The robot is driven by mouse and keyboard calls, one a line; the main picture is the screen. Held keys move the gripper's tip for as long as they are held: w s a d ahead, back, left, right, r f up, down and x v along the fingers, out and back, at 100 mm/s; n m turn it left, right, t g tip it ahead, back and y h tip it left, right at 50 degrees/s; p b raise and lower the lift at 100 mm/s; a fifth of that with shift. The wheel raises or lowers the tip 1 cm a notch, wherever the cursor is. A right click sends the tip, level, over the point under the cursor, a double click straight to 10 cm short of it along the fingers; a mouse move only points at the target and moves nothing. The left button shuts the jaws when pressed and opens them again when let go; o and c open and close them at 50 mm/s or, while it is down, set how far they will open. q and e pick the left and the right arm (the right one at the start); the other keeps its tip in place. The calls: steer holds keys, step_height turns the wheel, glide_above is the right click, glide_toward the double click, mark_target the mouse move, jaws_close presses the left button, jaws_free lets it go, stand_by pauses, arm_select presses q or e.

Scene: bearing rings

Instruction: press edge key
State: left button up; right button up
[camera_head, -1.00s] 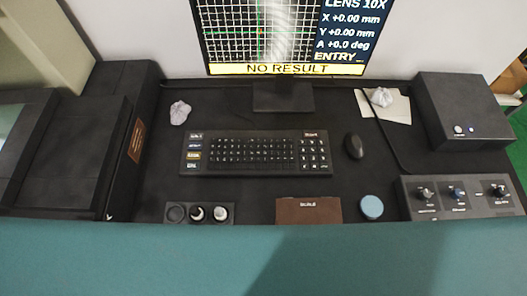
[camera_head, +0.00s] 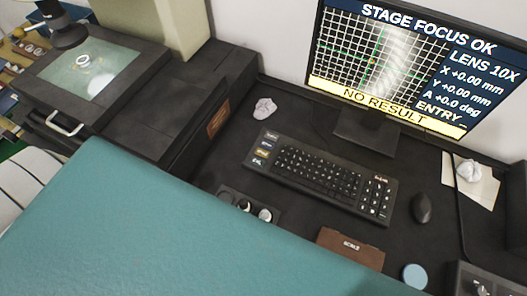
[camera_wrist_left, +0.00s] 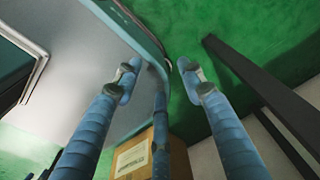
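The black keyboard (camera_head: 318,178) lies on the dark desk in the head view. At its left end is a column of labelled keys, with the edge key (camera_head: 264,150) among them; the labels are too small to read surely. The monitor (camera_head: 400,70) behind it reads "STAGE FOCUS OK", "NO RESULT" and "ENTRY". My right gripper is in neither view.
A measuring stage with a bright glass plate (camera_head: 88,68) and a ring on it stands at the left. A mouse (camera_head: 422,208), a brown case (camera_head: 350,246), a blue round puck (camera_head: 415,276) and crumpled paper (camera_head: 265,108) lie around the keyboard. A teal surface (camera_head: 150,225) fills the foreground.

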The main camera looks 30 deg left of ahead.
arm_select(q)
steer(key=shift+w, duration=0.1)
steer(key=shift+w, duration=0.15)
jaws_close()
stand_by(0.3)
steer(key=shift+a, duration=0.1)
stand_by(0.8)
